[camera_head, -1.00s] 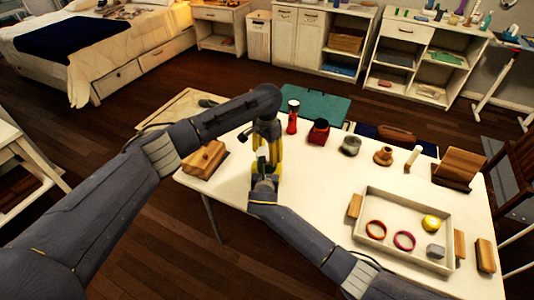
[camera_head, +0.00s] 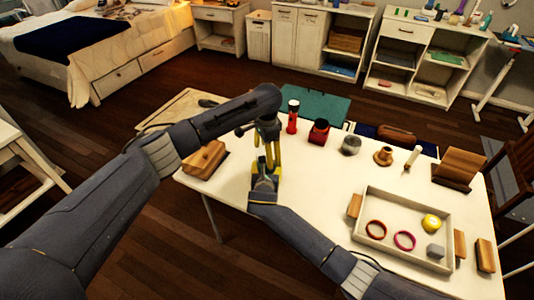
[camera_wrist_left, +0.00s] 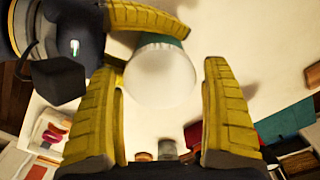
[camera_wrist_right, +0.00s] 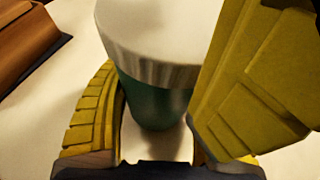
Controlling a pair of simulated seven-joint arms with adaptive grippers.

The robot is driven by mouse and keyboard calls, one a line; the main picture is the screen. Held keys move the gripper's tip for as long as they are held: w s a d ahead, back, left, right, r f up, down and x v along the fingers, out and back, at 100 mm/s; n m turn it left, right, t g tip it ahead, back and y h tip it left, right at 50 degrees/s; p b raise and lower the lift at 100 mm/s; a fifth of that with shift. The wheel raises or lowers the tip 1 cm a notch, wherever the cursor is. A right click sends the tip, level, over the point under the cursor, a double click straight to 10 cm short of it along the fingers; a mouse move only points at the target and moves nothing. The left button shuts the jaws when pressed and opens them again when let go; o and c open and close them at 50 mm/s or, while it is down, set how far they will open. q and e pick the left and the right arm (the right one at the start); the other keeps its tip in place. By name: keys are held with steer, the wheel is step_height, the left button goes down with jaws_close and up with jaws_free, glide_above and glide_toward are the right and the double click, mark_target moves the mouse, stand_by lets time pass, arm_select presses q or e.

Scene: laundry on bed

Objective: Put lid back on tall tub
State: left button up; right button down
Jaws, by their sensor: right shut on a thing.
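The tall tub (camera_wrist_right: 150,105) has a teal body and stands upright between the yellow fingers of my right gripper (camera_wrist_right: 155,95). Its white ribbed lid (camera_wrist_right: 150,48) sits over the tub's top, tilted in that view; whether it is fully seated I cannot tell. In the left wrist view the lid (camera_wrist_left: 160,75) shows from above as a white disc. My left gripper (camera_wrist_left: 160,68) is open above it, a finger on each side with small gaps. In the head view both grippers meet at the table's left part, and the arms mostly hide the tub.
A wooden box (camera_head: 205,160) stands close on the left. A red flashlight (camera_head: 292,117), a red-black box (camera_head: 319,131) and a grey tin (camera_head: 350,145) stand behind. A shallow tray (camera_head: 376,205) with rings lies to the right. The table's middle is clear.

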arm_select(q)
steer(key=shift+r, duration=0.1)
steer(key=shift+r, duration=2.15)
steer(key=shift+o, duration=0.4)
steer(key=shift+r+n, duration=0.7)
steer(key=shift+r, duration=0.2)
steer(key=shift+r+n, duration=0.85)
steer(key=shift+n, duration=0.15)
steer(key=shift+f, duration=4.05)
